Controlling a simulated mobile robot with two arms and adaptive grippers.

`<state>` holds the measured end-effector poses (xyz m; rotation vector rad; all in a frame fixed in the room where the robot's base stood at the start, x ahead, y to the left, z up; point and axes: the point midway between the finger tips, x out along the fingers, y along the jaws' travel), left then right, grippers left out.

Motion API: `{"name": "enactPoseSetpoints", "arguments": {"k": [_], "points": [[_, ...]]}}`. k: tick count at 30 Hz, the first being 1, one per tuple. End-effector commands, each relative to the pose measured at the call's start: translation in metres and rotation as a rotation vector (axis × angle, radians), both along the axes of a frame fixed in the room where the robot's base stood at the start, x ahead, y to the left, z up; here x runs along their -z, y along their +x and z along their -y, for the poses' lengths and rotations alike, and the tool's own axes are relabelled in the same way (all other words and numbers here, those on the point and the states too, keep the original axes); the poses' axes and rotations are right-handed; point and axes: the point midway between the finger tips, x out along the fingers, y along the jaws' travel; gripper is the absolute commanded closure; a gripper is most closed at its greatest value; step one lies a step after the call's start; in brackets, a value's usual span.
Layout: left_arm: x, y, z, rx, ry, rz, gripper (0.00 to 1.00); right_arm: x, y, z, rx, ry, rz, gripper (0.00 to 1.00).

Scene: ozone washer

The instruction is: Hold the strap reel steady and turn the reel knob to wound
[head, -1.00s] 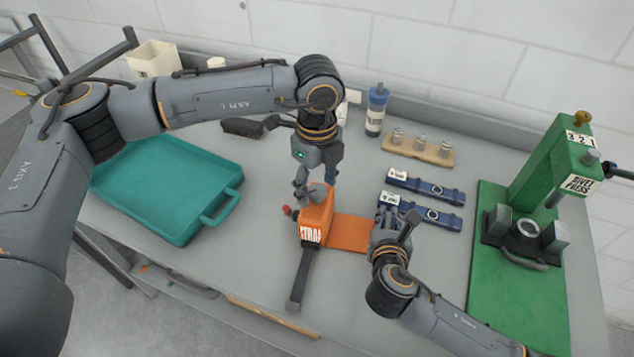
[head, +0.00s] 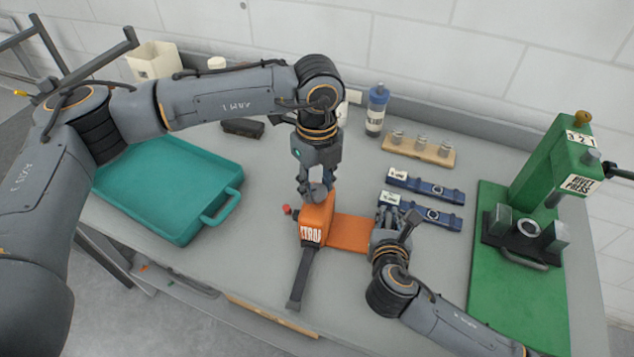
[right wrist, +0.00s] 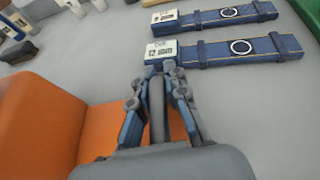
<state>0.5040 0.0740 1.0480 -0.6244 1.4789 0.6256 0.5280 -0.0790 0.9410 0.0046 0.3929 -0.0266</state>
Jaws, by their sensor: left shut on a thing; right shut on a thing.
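The strap reel is an orange block (head: 317,217) with a "STRAP" label, partly cut off, an orange base plate (head: 347,234) and a dark strap (head: 301,280) running toward the front edge. A grey round knob (head: 318,195) sits on top of the block. My left gripper (head: 313,188) points down from above and is shut on this knob. My right gripper (head: 385,222) is at the right end of the base plate. In the right wrist view its fingers (right wrist: 157,82) are closed around a dark grey upright bar (right wrist: 157,112) beside the orange base. The bar's foot is hidden.
Two blue labelled straps (head: 425,186) lie just behind my right gripper. A green rivet press (head: 545,205) stands at the right, a teal tray (head: 170,190) at the left. A wooden block with metal pieces (head: 418,150) and a blue-capped bottle (head: 376,110) are behind.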

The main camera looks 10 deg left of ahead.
Motion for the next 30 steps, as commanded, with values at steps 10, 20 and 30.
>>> {"name": "enactPoseSetpoints", "arguments": {"k": [10,20,30], "points": [[-0.0002,0.0001,0.0012,0.318,-0.003,0.001,0.95,-0.0005,-0.0005,-0.0018,-0.004,0.003,0.0,1.0],[-0.0006,0.0,0.0011,0.631,-0.002,0.002,0.95,-0.0005,-0.0005,-0.0019,-0.004,0.003,0.0,1.0],[-0.0006,0.0,0.0013,0.954,-0.003,0.002,0.95,-0.0005,-0.0005,-0.0018,-0.004,0.003,0.0,1.0]]}}
